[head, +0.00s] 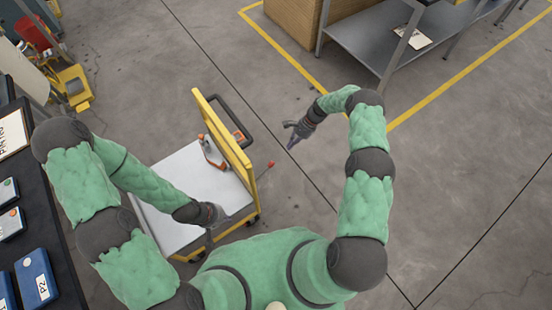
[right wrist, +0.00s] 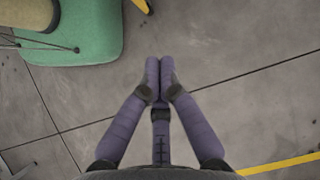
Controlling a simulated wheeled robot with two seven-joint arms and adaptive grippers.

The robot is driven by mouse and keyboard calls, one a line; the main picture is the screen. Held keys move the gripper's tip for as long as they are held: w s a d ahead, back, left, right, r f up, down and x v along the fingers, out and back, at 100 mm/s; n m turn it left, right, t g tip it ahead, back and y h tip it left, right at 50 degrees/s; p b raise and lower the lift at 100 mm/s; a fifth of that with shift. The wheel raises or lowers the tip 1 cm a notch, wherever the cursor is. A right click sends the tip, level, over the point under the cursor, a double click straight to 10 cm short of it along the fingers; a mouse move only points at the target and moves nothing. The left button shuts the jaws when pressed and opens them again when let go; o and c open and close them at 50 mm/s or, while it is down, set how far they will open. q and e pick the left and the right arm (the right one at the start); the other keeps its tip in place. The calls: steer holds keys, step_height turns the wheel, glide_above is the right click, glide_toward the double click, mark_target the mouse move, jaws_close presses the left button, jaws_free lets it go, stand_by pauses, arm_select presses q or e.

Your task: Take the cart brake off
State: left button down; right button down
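The cart (head: 178,166) has a pale grey deck, a yellow upright end frame (head: 224,135) and a black handle. A thin lever with a small red knob (head: 271,163) sticks out beside the yellow frame, on its right; it looks like the brake. My left gripper (head: 210,232) is over the near part of the deck, and its fingers are too unclear to judge. My right gripper (head: 292,145) is in the air right of the cart, above and to the right of the red knob. In the right wrist view its fingers (right wrist: 159,68) are together and empty, over bare floor.
An orange and white item (head: 214,157) lies on the deck by the yellow frame. A dark table with blue boxes (head: 36,277) stands at the left. A grey metal bench (head: 375,40) stands at the back right. The floor right of the cart is clear.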

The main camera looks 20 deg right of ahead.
mark_target(264, 172)
steer(key=b+x, duration=0.3)
steer(key=x, duration=0.7)
steer(key=shift+s+a+r, duration=0.4)
steer(key=shift+a+r, duration=0.1)
steer(key=shift+r, duration=0.3)
steer(key=shift+s+a+r, duration=0.35)
steer(key=shift+a+r, duration=0.15)
steer(key=shift+r, duration=0.35)
